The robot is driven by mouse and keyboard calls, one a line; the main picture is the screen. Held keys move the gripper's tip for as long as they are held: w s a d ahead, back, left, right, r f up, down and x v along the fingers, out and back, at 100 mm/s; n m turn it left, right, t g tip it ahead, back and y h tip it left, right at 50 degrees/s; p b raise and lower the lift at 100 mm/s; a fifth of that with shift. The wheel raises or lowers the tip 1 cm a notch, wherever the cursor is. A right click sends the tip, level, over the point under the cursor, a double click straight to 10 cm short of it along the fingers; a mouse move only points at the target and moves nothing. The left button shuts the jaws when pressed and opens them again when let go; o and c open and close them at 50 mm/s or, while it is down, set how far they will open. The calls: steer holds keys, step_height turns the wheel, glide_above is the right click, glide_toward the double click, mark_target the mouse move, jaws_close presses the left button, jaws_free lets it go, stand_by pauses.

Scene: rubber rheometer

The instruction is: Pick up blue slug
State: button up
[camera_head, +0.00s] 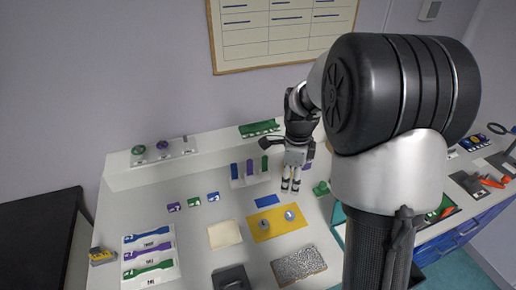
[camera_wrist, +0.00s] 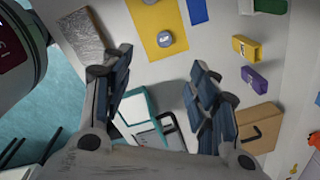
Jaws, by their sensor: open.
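Several blue things are in view, and I cannot tell for sure which is the slug. A flat blue piece (camera_head: 267,201) lies on the white bench behind the yellow mat (camera_head: 262,228); a blue piece also shows at the top of the wrist view (camera_wrist: 197,11). A blue strip (camera_head: 234,171) stands upright in a rack beside a purple (camera_head: 250,167) and a green one (camera_head: 264,163). A small blue block (camera_head: 213,197) stands left of the flat piece. My gripper (camera_head: 290,188) points down, right of the rack. Its fingers are apart and empty in the wrist view (camera_wrist: 162,68).
Two grey discs (camera_head: 264,224) (camera_head: 290,215) sit on the yellow mat. A speckled grey slab (camera_head: 299,265) and a beige sheet (camera_head: 225,235) lie near it. Sample cards with dumbbell shapes (camera_head: 149,258) lie at left. A teal-edged tray (camera_wrist: 137,105) shows below my fingers.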

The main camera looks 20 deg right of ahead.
step_height(320, 180, down, 4)
steer(key=w+d+m, duration=0.1)
steer(key=d+m, duration=0.2)
steer(key=m, duration=0.1)
steer(key=b, duration=0.2)
glide_above(290, 214)
steer(key=shift+g, duration=0.3)
step_height(290, 214, down, 11)
steer(key=shift+s, duration=0.15)
steer(key=shift+f+b, duration=1)
steer(key=shift+f, duration=2.2)
steer(key=shift+c, duration=0.5)
steer(key=c, duration=0.8)
